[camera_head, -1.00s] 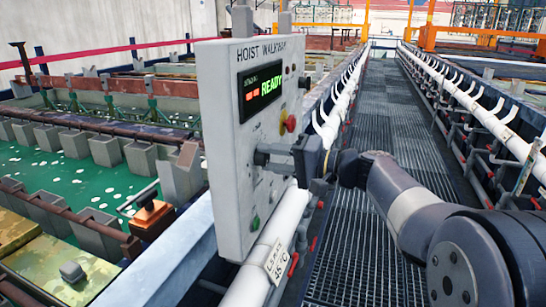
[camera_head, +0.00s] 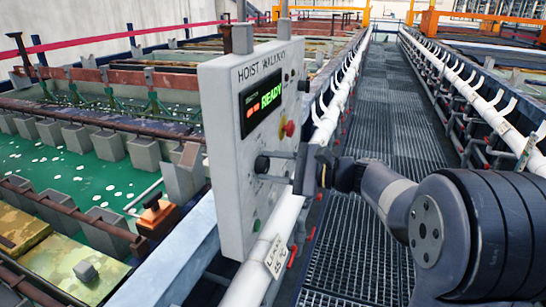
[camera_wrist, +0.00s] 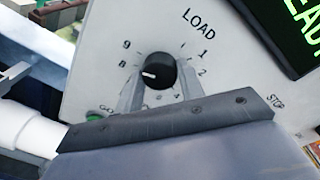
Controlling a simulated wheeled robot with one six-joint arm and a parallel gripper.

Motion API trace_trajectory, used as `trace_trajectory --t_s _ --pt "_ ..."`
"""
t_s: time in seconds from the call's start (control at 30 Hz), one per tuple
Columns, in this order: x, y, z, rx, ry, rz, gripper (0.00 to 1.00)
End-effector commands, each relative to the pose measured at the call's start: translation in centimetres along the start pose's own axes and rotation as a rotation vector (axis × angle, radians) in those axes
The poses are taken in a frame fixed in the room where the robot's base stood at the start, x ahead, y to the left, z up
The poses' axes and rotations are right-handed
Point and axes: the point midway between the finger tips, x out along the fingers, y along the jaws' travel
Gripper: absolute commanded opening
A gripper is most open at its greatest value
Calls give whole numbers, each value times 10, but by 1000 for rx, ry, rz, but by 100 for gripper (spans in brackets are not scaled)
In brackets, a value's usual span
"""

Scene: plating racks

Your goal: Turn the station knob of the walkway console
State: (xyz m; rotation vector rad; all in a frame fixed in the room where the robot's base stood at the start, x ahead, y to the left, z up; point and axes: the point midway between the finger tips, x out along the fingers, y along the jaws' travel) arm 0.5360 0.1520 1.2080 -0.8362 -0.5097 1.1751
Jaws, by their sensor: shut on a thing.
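The walkway console (camera_head: 228,100) is a light grey upright box with a lit green READY display. Its station knob (camera_wrist: 160,66) is black and round with a white pointer mark, in a ring of numbers with LOAD at the top. The mark points left and slightly down, just below the 8. My gripper (camera_wrist: 158,86) is shut on the knob, one finger on each side; its body hides part of the lower dial. In the head view my gripper (camera_head: 277,163) reaches the console face from the right, and the knob (camera_head: 262,164) shows at its tips.
A red and yellow button (camera_head: 288,129) sits above the knob, and a green button (camera_head: 256,225) below. A white pipe (camera_head: 283,225) runs along the walkway edge. The grated walkway (camera_head: 378,110) is clear beyond my arm. Green tanks (camera_head: 60,180) lie left.

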Motion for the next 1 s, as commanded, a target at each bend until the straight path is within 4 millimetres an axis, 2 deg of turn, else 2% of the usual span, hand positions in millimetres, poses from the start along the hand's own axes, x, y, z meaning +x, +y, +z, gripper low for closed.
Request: trace_trajectory --t_s 0.2,0.43,1.0 --pt "0 -2 1 166 -9 7 14" --pt "0 -1 0 282 -17 10 14" --pt "0 0 -1 345 -22 12 14"
